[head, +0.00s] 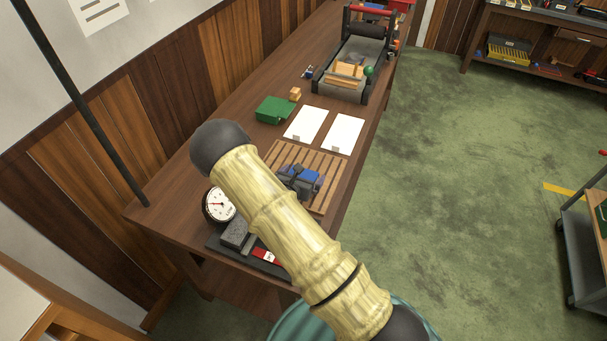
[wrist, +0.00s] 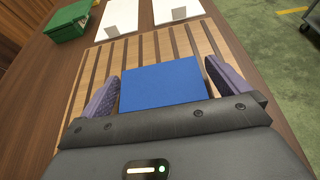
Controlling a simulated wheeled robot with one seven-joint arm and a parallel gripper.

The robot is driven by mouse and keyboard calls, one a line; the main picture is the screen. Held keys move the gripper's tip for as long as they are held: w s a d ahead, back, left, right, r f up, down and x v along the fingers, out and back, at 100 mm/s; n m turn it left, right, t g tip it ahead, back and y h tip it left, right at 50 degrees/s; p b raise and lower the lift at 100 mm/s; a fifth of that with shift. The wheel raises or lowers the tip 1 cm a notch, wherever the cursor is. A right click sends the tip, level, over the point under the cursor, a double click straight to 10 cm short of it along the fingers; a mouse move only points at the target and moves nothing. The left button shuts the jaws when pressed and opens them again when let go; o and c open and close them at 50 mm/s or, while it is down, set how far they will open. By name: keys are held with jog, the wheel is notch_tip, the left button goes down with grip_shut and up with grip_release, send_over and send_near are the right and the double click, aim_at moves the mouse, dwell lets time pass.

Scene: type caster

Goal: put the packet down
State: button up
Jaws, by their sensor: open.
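The packet, a flat blue block (wrist: 162,83), lies on the slatted wooden rack (wrist: 88,75) in the wrist view. My gripper (wrist: 162,84) is open, with one purple pad on each side of the packet. A narrow gap shows between the right pad and the packet; the left pad is very close to it, and contact cannot be told. In the head view the packet (head: 309,178) is partly hidden behind my gripper and arm, on the rack (head: 335,170) near the bench's near end.
Two white sheets (head: 306,124) (head: 342,133) lie beyond the rack, with a green box (head: 275,110) left of them. A round gauge (head: 218,205) and a dark tray with a red item (head: 266,256) sit nearer. A roller machine (head: 343,88) stands at the far end.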

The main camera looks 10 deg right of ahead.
jog(key=b+v, duration=0.1)
jog(key=v, duration=1)
jog(key=shift+b, duration=0.4)
jog(key=shift+s+d+r+m, duration=0.1)
jog(key=shift+d+m, duration=0.15)
jog(key=shift+m, duration=0.05)
jog(key=s+d+r+m+g, duration=0.3)
jog(key=s+d+m+g, duration=0.2)
jog(key=s+m, duration=0.15)
jog(key=s+d+r+m+g, duration=0.3)
jog(key=s+d+m+g, duration=0.25)
jog(key=m, duration=0.25)
jog(key=s+a+r+m+t+y, duration=0.1)
jog(key=s+a+r+m+y, duration=0.1)
jog(key=r+m+y, duration=0.2)
jog(key=s+a+r+m+t+y, duration=0.1)
jog(key=s+a+r+m+y, duration=0.1)
jog(key=m, duration=0.7)
jog(key=shift+s+a+r+m+y, duration=0.35)
jog(key=shift+s+a+r+y, duration=0.05)
jog(key=shift+a+r+y, duration=0.5)
